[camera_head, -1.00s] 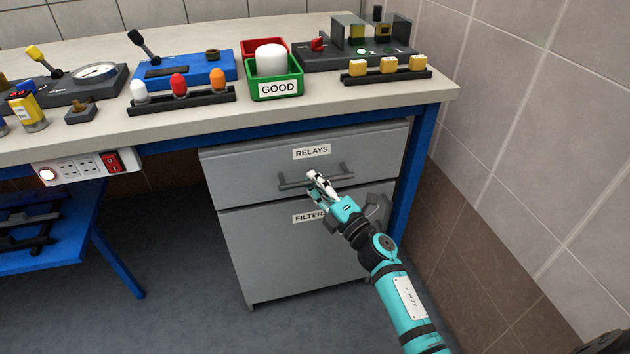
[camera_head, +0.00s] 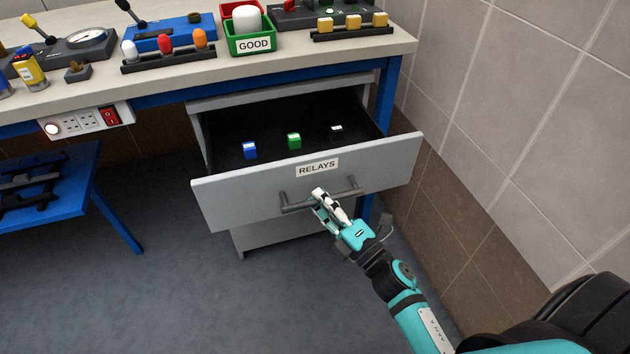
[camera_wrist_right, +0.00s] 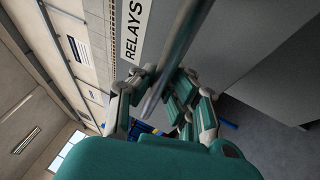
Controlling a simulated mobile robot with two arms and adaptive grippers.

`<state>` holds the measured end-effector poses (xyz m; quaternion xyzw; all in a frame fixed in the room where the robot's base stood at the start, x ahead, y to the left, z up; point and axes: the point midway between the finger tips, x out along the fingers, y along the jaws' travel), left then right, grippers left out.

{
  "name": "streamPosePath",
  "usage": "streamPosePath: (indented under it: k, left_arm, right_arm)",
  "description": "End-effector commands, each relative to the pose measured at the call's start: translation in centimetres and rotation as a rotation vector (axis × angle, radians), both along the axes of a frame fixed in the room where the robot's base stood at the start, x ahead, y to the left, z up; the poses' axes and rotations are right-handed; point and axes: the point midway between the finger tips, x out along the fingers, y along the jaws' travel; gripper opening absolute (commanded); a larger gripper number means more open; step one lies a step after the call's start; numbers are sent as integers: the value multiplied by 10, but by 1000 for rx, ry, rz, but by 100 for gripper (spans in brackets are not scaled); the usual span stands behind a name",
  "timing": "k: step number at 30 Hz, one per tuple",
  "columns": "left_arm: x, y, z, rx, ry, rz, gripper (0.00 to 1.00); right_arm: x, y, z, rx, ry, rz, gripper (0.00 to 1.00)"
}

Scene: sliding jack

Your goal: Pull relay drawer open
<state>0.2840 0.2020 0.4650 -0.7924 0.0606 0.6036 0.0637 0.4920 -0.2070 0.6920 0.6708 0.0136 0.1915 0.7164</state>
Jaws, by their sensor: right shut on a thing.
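The relay drawer (camera_head: 250,202) is pulled well out of the grey cabinet under the bench. Its grey front carries a "RELAYS" label (camera_head: 317,168), which also shows in the right wrist view (camera_wrist_right: 132,28). A blue relay (camera_head: 249,151), a green relay (camera_head: 294,141) and a dark one with a white top (camera_head: 337,132) stand inside, spaced apart. My right gripper (camera_head: 324,203) is shut on the drawer's bar handle (camera_head: 297,207), to the right of its middle. In the right wrist view the bar (camera_wrist_right: 178,55) runs between the fingers. My left gripper is not in view.
The bench top (camera_head: 300,50) holds a green "GOOD" bin (camera_head: 250,33), indicator lamps and switch boxes. A tiled wall (camera_head: 520,110) stands close on the right. A blue shelf (camera_head: 60,170) is at left. The floor before the drawer is clear.

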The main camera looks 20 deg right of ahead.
Motion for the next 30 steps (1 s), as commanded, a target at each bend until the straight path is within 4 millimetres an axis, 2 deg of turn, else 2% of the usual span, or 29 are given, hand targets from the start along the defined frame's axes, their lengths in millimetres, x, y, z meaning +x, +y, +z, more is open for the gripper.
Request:
streamPosePath:
  k: [6, 12, 18, 29, 30]
  left_arm:
    - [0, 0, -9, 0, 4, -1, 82]
    - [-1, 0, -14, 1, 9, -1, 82]
    - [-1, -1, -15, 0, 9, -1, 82]
    - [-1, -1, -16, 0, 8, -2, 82]
    - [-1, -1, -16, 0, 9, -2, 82]
  right_arm:
    - [-40, 4, 2, 7, -1, 0, 0]
    - [-62, 6, 2, 7, -3, 0, 0]
    - [-71, 7, 2, 6, -5, 0, 0]
    - [-72, 7, 3, 6, -5, 1, 0]
    - [-72, 7, 2, 6, -5, 1, 13]
